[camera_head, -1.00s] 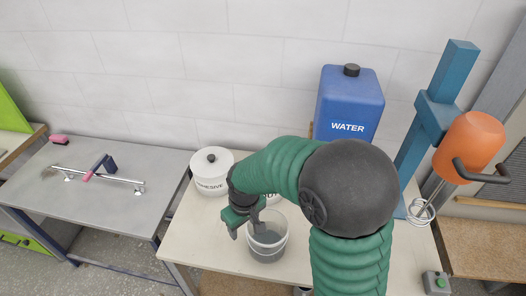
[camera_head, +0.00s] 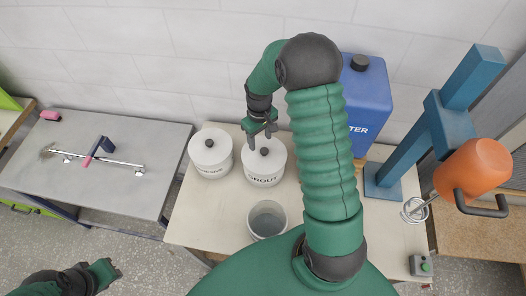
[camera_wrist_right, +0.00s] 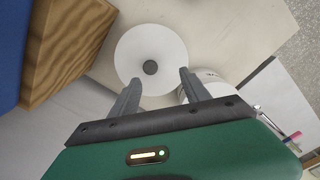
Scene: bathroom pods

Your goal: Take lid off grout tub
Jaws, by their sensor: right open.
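The grout tub (camera_head: 264,179) is white with a "GROUT" label and stands on the pale table. Its white lid (camera_head: 252,164) with a dark round knob (camera_head: 264,152) is on it. My right gripper (camera_head: 260,140) is open and empty, just behind and above the knob in the head view. In the right wrist view, the lid (camera_wrist_right: 130,50) and knob (camera_wrist_right: 150,67) lie beyond the parted fingers (camera_wrist_right: 160,85), with the knob near the gap between the tips. My left gripper (camera_head: 106,272) is at the lower left, empty above the floor; its fingers are too small to read.
A lidded adhesive tub (camera_head: 211,160) stands left of the grout tub. An open grey bucket (camera_head: 267,220) is in front. A blue water container (camera_head: 368,100) and a mixer stand (camera_head: 445,120) are at the right. A wooden block (camera_wrist_right: 70,45) is near the gripper.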

